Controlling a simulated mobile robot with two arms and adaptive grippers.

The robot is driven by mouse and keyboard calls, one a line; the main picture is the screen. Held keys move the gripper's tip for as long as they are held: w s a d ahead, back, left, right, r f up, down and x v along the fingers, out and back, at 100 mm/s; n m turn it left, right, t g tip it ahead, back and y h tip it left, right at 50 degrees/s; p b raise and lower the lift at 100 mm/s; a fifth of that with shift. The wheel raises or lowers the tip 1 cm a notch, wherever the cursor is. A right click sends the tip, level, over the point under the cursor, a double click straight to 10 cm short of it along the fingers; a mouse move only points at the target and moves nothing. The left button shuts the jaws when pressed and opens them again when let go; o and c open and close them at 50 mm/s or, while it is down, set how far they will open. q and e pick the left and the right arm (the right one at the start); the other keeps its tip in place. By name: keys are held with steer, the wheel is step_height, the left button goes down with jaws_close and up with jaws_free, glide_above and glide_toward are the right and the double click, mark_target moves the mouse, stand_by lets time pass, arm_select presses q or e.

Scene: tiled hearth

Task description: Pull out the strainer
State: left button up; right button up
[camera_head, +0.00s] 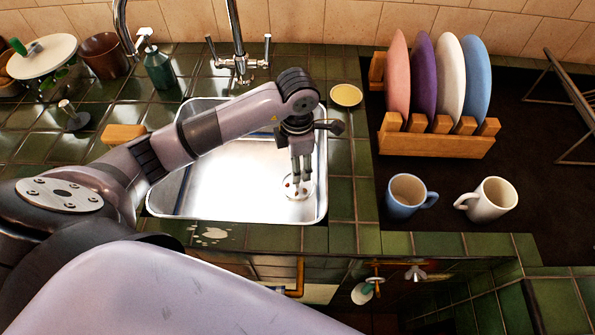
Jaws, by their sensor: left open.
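The strainer (306,188) sits low in the right part of the metal sink (225,180). It is small, round and pale, with reddish spots. My left gripper (298,180) points down into the sink from above, with its fingertips over the strainer and hiding part of it. The fingers are open. I cannot tell whether they touch the strainer. My right gripper is out of view.
A chrome tap (238,45) stands behind the sink. Right of it are a small yellow dish (346,95), a wooden rack (437,143) of plates, a blue mug (407,196) and a white mug (489,200). A green bottle (159,70) stands behind left.

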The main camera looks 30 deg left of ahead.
arm_select(q)
step_height(320, 180, down, 4)
steer(key=shift+r, duration=0.15)
steer(key=shift+f, duration=0.4)
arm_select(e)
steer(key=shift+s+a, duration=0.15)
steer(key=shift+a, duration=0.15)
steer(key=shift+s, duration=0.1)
arm_select(q)
jaws_close()
steer(key=c, duration=0.7)
jaws_free()
jaws_close()
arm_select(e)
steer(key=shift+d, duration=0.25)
arm_select(q)
steer(key=shift+r, duration=0.35)
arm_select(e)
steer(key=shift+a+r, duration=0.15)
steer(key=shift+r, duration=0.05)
